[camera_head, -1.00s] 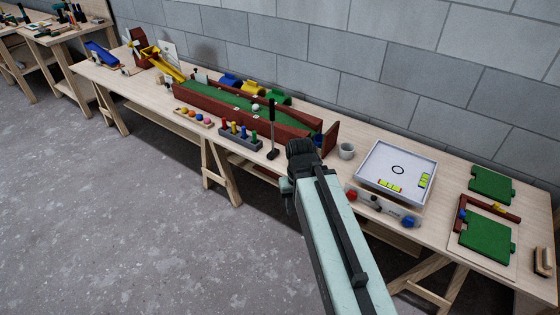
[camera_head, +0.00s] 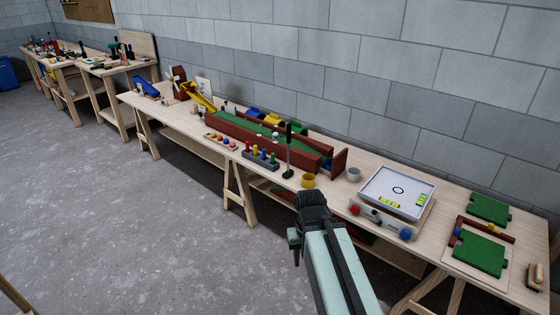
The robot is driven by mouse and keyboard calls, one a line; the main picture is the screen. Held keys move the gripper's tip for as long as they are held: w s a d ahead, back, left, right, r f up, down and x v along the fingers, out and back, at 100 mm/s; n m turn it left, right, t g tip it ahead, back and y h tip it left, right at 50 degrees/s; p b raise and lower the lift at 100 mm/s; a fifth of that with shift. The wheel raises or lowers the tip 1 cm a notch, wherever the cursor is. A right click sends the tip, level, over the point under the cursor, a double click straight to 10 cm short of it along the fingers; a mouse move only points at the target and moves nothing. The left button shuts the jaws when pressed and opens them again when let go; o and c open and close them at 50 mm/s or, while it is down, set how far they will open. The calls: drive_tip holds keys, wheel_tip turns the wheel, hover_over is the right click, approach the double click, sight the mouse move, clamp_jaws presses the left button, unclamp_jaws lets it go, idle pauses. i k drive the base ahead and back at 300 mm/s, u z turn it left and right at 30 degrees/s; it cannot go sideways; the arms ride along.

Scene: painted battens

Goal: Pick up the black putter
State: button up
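The black putter (camera_head: 289,152) stands upright near the table's front edge, with its small dark head on the tabletop and its grip end up. It is between the rack of coloured pegs and a yellow cup, in front of the green putting lane (camera_head: 262,137) with red-brown walls. My gripper (camera_head: 312,195) is at the end of my pale green arm, in front of the table edge, below and to the right of the putter and apart from it. Its fingers are seen from behind and their opening is hidden.
The peg rack (camera_head: 261,159) is left of the putter. The yellow cup (camera_head: 308,181) and white mug (camera_head: 354,174) are to its right. A white tilting tray (camera_head: 397,190) with red and blue knobs stands farther right. Open floor (camera_head: 130,235) lies at the left front.

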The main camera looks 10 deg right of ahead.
sight(289, 173)
drive_tip(key=u, duration=1.4)
drive_tip(key=i, duration=2.7)
drive_tip(key=z, duration=1.15)
drive_tip(key=i, duration=0.5)
drive_tip(key=z, duration=0.05)
